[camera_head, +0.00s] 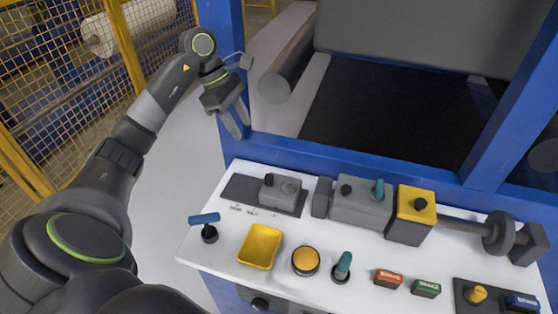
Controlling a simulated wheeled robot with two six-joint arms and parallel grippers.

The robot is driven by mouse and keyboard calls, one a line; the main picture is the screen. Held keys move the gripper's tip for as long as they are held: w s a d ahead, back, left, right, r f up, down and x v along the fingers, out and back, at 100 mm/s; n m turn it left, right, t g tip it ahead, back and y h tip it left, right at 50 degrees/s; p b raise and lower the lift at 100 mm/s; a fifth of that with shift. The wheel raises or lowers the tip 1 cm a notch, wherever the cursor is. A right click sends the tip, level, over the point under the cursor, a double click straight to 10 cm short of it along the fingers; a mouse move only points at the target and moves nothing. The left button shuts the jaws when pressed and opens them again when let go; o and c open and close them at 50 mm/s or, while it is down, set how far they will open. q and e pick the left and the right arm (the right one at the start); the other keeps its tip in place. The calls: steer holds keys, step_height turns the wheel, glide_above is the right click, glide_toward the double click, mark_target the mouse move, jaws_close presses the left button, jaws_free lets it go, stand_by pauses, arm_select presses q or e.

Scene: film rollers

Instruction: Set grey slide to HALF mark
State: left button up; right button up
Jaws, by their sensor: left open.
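The grey slide (281,189) is a small grey block with a dark knob on its top. It sits on a dark flat rail (239,188) at the left back of the white panel. Small printed marks (251,211) lie along the front of the rail, too small to read. My left gripper (239,132) is open and empty, above and behind the panel's left end, near the blue frame, apart from the slide. My right gripper is not in view.
The panel also carries a blue-handled lever (207,227), a yellow tray (260,247), an orange button (305,261), a teal lever (343,265) and a yellow block (414,212). A blue frame post (226,70) stands close to my left gripper. Yellow mesh fencing (60,90) is at left.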

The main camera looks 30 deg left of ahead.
arm_select(q)
steer(key=p, duration=0.2)
glide_toward(267, 176)
steer(key=p+x, duration=0.1)
steer(key=x, duration=0.7)
steer(key=shift+w+d, duration=0.1)
steer(key=shift+d+f, duration=0.1)
steer(key=shift+f, duration=0.25)
steer(key=shift+d+f, duration=0.1)
steer(key=shift+f, duration=0.1)
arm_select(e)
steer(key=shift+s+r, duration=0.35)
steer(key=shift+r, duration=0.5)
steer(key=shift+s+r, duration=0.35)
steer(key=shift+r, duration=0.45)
arm_select(q)
jaws_close()
